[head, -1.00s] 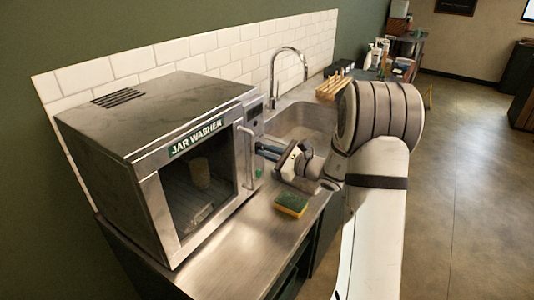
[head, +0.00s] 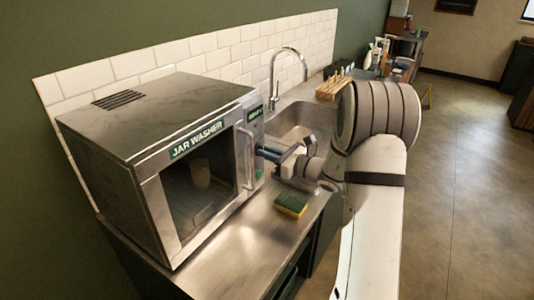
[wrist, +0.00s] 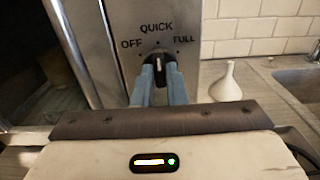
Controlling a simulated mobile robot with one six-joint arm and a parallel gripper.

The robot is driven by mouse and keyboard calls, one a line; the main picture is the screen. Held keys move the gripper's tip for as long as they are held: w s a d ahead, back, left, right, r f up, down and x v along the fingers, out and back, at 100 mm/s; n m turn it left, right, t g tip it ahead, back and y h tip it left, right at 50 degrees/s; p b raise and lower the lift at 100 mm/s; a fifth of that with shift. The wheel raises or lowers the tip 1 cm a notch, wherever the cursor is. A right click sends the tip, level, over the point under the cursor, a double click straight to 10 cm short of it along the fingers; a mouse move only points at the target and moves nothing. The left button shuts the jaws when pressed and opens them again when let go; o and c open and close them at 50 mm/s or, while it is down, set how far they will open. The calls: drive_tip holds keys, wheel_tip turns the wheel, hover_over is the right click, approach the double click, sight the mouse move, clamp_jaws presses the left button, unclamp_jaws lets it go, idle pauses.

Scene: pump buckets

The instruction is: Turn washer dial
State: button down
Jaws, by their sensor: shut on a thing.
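The jar washer (head: 112,170) is a steel box with a dark glass door, on the counter at left in the head view. Its black dial (wrist: 160,66) is on the front panel in the wrist view, below the labels OFF, QUICK and FULL. The dial's white line stands roughly upright, near QUICK. My gripper (wrist: 161,80) is shut on the dial, one blue finger on each side. In the head view my gripper (head: 268,153) is at the washer's right panel, where the dial is hidden. A small display (head: 256,114) above is lit green.
The door handle (head: 247,158) is close to the left of my gripper. A green and yellow sponge (head: 291,205) lies on the counter in front. A white funnel (wrist: 226,83) stands to the right, near the sink (head: 298,122). A pale object (head: 200,173) shows behind the door glass.

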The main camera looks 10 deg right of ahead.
drive_tip(key=shift+f, duration=0.1)
drive_tip(key=c, duration=1.5)
unclamp_jaws()
drive_tip(key=shift+o, duration=0.2)
drive_tip(key=b+v, duration=0.2)
drive_tip(key=v, duration=0.6)
drive_tip(key=shift+a, duration=0.15)
